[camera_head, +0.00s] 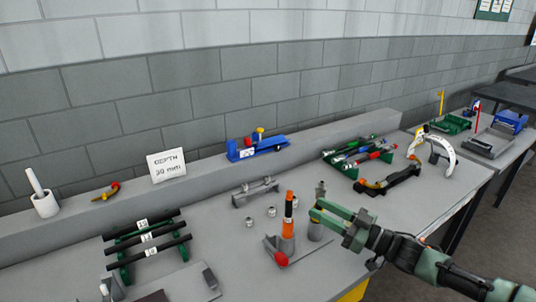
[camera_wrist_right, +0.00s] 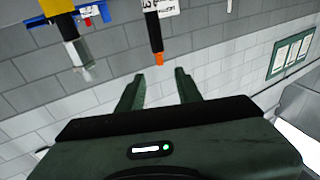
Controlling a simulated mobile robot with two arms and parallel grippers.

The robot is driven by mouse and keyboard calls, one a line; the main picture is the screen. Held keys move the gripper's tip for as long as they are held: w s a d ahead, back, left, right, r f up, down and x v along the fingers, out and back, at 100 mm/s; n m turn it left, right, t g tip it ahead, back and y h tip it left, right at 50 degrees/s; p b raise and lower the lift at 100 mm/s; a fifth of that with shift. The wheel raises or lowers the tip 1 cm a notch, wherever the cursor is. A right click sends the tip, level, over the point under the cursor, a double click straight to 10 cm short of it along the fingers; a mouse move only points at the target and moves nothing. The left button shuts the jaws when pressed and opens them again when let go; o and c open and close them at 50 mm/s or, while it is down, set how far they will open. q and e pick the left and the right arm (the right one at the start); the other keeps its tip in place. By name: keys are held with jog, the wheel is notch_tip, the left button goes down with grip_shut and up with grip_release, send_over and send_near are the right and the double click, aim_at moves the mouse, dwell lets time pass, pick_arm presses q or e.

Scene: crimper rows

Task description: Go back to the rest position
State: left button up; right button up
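My right gripper (camera_head: 318,212) reaches in from the right over the grey workbench (camera_head: 225,222), beside an upright orange and black tool (camera_head: 289,215). In the right wrist view the two dark green fingers (camera_wrist_right: 158,84) stand apart with nothing held between them. An orange-tipped black piece (camera_wrist_right: 157,40) hangs beyond the fingertips in that view, apart from them. A grey cylinder (camera_head: 314,231) shows just below the fingers in the head view; I cannot tell whether they touch. My left gripper is not in view.
A red ball (camera_head: 281,260) sits near the orange tool. A green rack with black bars (camera_head: 147,237) stands at left, a tray of tools (camera_head: 360,152) at back right. A white arched piece (camera_head: 435,147) stands further right.

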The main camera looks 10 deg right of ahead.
jog(key=s+a+f+m+g+h, duration=0.1)
jog(key=s+a+f+m+h, duration=0.2)
jog(key=a+f, duration=0.4)
jog(key=s+a+f+g+h, duration=0.1)
jog(key=s+a+f+h, duration=0.3)
jog(key=s+a+f, duration=0.3)
jog(key=s+d+f+m+g+h, duration=0.1)
jog(key=s+d+f+g+h, duration=0.15)
jog(key=s, duration=0.55)
jog(key=s+d+f+m+g+h, duration=0.1)
jog(key=s+d+m+g+h, duration=0.2)
jog(key=s, duration=0.6)
jog(key=s+d+f+g+h, duration=0.15)
jog(key=s+g, duration=0.25)
jog(key=s, duration=0.4)
notch_tip(320, 180, down, 26)
jog(key=s+d+f+g, duration=0.1)
jog(key=s+f, duration=0.7)
jog(key=s, duration=0.1)
jog(key=s+d+f+g, duration=0.1)
jog(key=s+d+f, duration=0.1)
jog(key=s+f, duration=0.7)
jog(key=shift+d+n+y, duration=0.3)
jog(key=shift+n, duration=0.1)
